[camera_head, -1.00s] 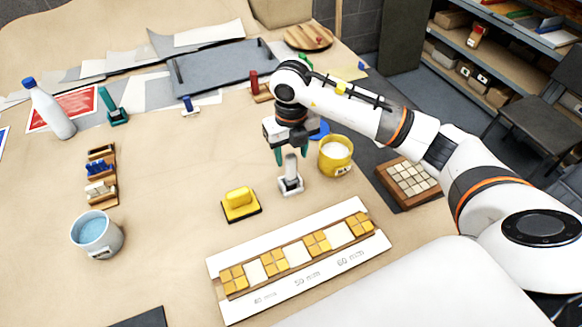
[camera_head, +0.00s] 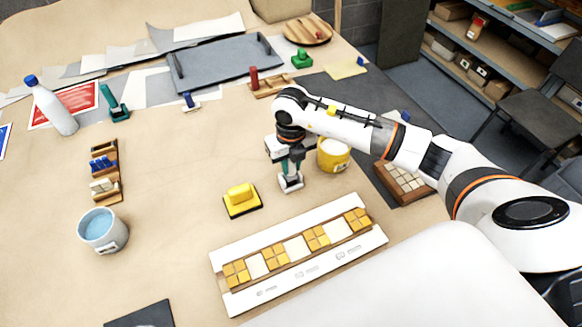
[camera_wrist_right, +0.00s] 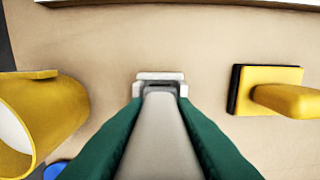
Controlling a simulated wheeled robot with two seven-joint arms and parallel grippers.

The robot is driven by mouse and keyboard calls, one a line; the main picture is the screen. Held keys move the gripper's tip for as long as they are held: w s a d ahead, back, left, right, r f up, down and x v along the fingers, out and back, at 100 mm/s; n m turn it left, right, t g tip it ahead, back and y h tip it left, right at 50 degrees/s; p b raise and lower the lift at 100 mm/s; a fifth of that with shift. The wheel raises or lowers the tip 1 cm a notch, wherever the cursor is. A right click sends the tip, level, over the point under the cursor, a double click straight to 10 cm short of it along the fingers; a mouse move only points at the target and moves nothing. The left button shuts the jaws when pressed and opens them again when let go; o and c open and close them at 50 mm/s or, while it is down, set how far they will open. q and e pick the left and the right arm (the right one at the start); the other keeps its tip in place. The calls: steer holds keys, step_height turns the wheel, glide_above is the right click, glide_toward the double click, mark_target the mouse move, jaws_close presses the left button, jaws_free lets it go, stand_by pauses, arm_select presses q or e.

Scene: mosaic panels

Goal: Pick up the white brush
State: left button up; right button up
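The white brush (camera_head: 290,183) stands upright on the table, with a pale base and a grey handle. My right gripper (camera_head: 291,165) is over it, pointing down. In the right wrist view the grey handle of the brush (camera_wrist_right: 160,135) lies between the two green fingers (camera_wrist_right: 160,110), with no gap visible on either side, so the gripper looks shut on it. The brush base shows beyond the fingertips and appears to rest on the table. My left gripper is out of view.
A yellow mug (camera_head: 334,155) stands close right of the brush. A yellow-handled block (camera_head: 241,199) sits to its left. The mosaic strip (camera_head: 300,257) lies in front. A blue-filled cup (camera_head: 103,230) and a bottle (camera_head: 52,107) stand at left. Bare table lies left of the yellow block.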

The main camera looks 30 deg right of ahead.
jaws_close()
steer(key=shift+w+r, duration=0.1)
steer(key=shift+r, duration=0.15)
step_height(320, 180, up, 8)
steer(key=b, duration=0.3)
steer(key=shift+r, duration=0.8)
